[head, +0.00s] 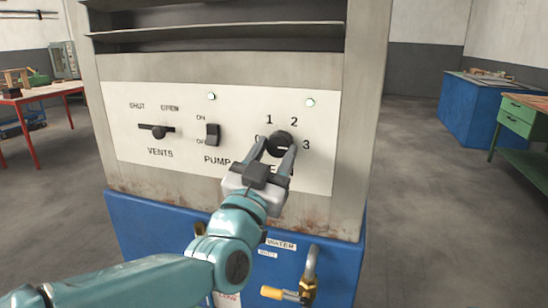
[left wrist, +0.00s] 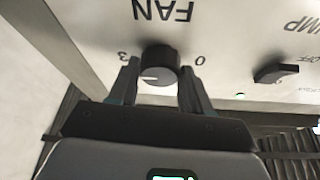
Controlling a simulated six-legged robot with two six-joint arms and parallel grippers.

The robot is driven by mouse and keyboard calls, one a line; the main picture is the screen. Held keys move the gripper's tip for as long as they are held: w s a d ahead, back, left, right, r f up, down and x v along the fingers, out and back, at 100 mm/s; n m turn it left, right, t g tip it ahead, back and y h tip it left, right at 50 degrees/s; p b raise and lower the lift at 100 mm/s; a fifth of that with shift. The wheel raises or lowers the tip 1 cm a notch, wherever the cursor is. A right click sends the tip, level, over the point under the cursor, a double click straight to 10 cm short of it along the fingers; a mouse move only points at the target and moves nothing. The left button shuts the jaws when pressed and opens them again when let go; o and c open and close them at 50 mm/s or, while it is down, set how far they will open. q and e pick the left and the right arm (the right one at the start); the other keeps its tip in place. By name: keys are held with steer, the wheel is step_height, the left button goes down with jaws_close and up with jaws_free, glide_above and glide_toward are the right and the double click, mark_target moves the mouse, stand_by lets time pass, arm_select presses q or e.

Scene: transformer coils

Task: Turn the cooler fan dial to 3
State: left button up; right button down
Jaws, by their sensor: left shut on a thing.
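The round black fan dial (head: 281,140) sits on the white control panel of the cooler, with 0, 1, 2 and 3 around it. My left gripper (head: 275,149) is shut on the dial, one finger on each side. In the left wrist view the picture is upside down; the dial (left wrist: 160,62) stands between the fingers of the left gripper (left wrist: 160,82). The 1 and 2 are hidden in that view, and the gripper covers most of the FAN label in the head view. My right gripper is out of view.
The pump switch (head: 212,134) and the vents lever (head: 158,131) are left of the dial on the same panel. A tap with a yellow handle (head: 281,294) sticks out of the blue base below. Open floor and benches lie on both sides.

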arm_select(q)
steer(key=shift+a+r, duration=0.1)
steer(key=shift+r, duration=0.2)
steer(key=o, duration=1.1)
steer(key=shift+f, duration=0.1)
steer(key=shift+c, duration=0.2)
steer(key=shift+f, duration=0.1)
steer(key=shift+s+f, duration=0.1)
steer(key=shift+s, duration=0.05)
steer(key=b+v, duration=0.1)
steer(key=v, duration=1.5)
